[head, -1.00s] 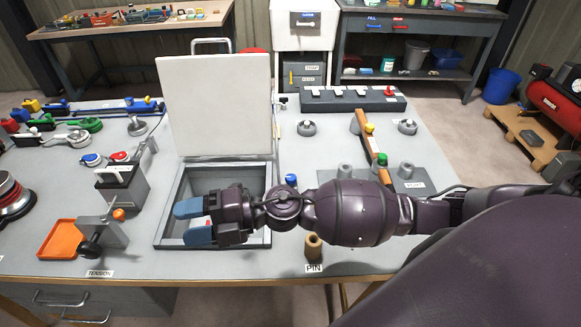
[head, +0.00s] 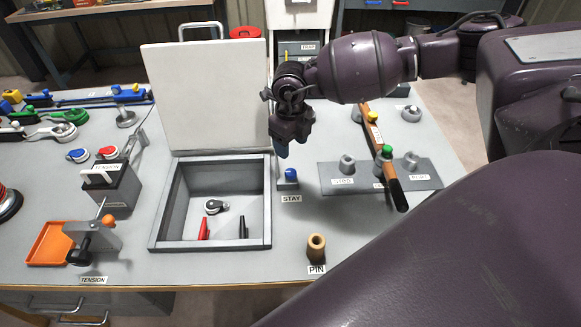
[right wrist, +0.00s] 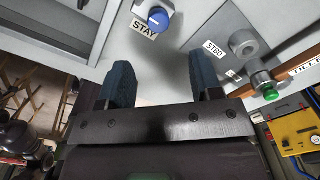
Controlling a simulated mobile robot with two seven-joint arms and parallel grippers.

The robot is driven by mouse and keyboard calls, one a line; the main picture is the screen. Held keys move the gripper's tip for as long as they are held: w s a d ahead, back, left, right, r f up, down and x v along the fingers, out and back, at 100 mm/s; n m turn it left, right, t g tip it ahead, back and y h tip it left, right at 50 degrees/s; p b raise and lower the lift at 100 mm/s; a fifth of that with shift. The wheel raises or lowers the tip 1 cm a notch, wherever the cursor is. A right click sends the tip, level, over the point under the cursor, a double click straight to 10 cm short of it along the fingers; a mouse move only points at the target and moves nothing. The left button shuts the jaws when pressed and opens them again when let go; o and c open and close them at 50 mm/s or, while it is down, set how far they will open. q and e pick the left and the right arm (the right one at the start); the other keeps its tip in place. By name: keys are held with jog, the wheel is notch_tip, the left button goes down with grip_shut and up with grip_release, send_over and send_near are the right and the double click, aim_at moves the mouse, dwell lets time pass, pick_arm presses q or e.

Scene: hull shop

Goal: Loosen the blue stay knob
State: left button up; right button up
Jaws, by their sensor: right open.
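The blue stay knob (head: 291,174) sits on a small grey base beside the right wall of the open box, with the STAY label (head: 291,198) in front of it. It also shows in the right wrist view (right wrist: 158,18), above and between the fingers. My right gripper (head: 283,150) is open, its blue fingers pointing down just above and behind the knob in the head view. In the right wrist view the gap between the fingers (right wrist: 160,85) is empty, and the knob is apart from both. My left gripper is not in view.
The open box (head: 160,205) has its pale lid (head: 205,95) raised, with a pulley-like part and red and black pieces inside. A grey plate (head: 330,180) with posts and a wooden bar (head: 393,186) lies to the right. A wooden pin (head: 316,247) stands in front.

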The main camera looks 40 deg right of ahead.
aim_at(291, 171)
notch_tip(291, 171, down, 8)
jog(key=shift+f, duration=0.95)
jog(key=c, duration=0.9)
